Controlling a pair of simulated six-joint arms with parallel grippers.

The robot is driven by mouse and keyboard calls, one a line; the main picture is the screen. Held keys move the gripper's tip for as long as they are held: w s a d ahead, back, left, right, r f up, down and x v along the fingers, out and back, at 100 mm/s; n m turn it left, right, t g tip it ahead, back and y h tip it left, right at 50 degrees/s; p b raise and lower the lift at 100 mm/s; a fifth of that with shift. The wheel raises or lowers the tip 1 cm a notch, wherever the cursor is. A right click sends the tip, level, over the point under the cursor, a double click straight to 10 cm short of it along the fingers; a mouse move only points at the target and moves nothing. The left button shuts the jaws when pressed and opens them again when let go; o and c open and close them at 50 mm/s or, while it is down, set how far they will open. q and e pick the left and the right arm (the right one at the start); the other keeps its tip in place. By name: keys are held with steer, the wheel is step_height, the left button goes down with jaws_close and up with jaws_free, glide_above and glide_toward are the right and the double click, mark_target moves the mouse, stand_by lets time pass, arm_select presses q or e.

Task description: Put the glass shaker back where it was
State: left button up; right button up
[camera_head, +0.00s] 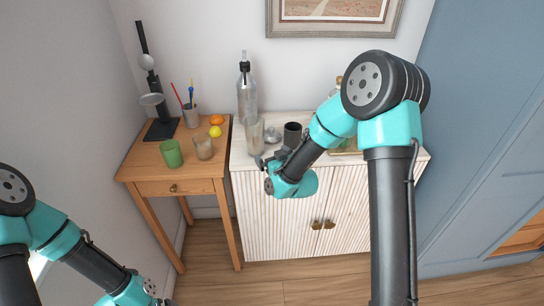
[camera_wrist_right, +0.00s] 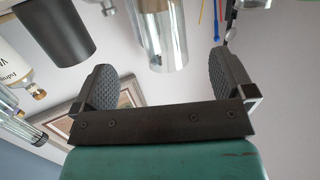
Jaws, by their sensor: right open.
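The glass shaker, seemingly the tall clear glass (camera_head: 255,138), stands upright at the left front of the white cabinet top (camera_head: 240,158). In the right wrist view a clear glass cylinder (camera_wrist_right: 166,38) shows ahead of the fingers, between them in the picture. My right gripper (camera_head: 270,160) is open and empty, just in front of the glass at the cabinet's front edge; it also shows in the right wrist view (camera_wrist_right: 165,82). I cannot tell whether it touches the glass. My left gripper (camera_head: 152,292) is low at the bottom left, its fingers mostly out of sight.
A dark tumbler (camera_head: 292,133) stands right of the glass, and a siphon bottle (camera_head: 247,95) behind it. My right arm hides part of the cabinet's right side. The wooden side table (camera_head: 140,168) holds a green cup (camera_head: 171,153), another glass (camera_head: 204,147), fruit and a black stand.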

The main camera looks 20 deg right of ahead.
stand_by(0.6)
steer(key=s+f+m+g, duration=0.1)
steer(key=s+f+g, duration=0.4)
steer(key=f, duration=0.4)
steer(key=s+f+m+g, duration=0.1)
steer(key=s+f+g, duration=0.2)
steer(key=s+f, duration=0.55)
steer(key=s+a+f+g, duration=0.1)
steer(key=s+f+g, duration=0.2)
steer(key=s+f, duration=0.2)
steer(key=s+f+m+g+y, duration=0.1)
steer(key=s+f+g, duration=0.3)
steer(key=s, duration=0.6)
steer(key=shift+s+a+f+m, duration=0.3)
steer(key=shift+s+a+f, duration=0.1)
steer(key=shift+f, duration=0.1)
